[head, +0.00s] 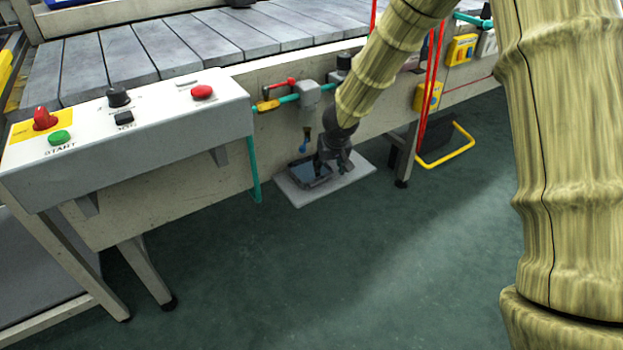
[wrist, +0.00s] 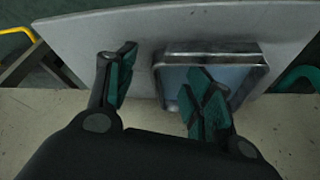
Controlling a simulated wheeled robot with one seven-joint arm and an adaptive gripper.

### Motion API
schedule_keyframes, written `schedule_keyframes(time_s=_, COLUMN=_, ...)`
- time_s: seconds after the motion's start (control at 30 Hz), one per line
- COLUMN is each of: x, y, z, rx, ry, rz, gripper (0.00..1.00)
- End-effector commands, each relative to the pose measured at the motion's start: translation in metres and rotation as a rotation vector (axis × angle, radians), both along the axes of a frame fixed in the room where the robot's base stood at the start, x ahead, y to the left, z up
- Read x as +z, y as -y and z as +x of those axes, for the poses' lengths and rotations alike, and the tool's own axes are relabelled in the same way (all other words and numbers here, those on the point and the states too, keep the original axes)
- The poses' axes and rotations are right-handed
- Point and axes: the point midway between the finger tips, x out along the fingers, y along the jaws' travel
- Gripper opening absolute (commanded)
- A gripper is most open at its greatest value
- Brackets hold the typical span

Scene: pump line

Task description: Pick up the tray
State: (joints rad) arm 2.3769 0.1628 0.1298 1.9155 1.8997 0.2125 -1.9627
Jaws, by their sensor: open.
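The tray (head: 303,176) is a small, dark, shallow rectangular pan. It lies on a pale grey plate (head: 345,186) low beside the conveyor frame. In the wrist view the tray (wrist: 213,58) shows a shiny metal rim and a bluish inside. My gripper (head: 335,168) is at the tray's right side in the head view, pointing down. In the wrist view my gripper (wrist: 160,88) is open and empty. One finger is outside the tray's left wall and the other appears over its inside, so the wall lies between them. Whether the fingers touch the tray cannot be told.
A control box (head: 130,125) with red and green buttons stands at left. A pipe with a red-handled valve (head: 280,85) is above the plate, and a teal hose (head: 253,170) hangs to its left. A yellow bar (head: 455,150) stands at right. The green floor (head: 350,270) in front is clear.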

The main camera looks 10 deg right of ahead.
Motion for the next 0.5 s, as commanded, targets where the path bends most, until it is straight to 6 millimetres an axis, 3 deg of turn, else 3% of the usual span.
schedule_keyframes(time_s=0.27, x=-0.0014, y=0.0, z=0.001, rx=0.0, ry=0.0, rz=0.0, gripper=0.52)
schedule_keyframes(time_s=0.5, x=-0.0015, y=0.0, z=0.0009, rx=0.0, ry=0.0, rz=0.0, gripper=0.12)
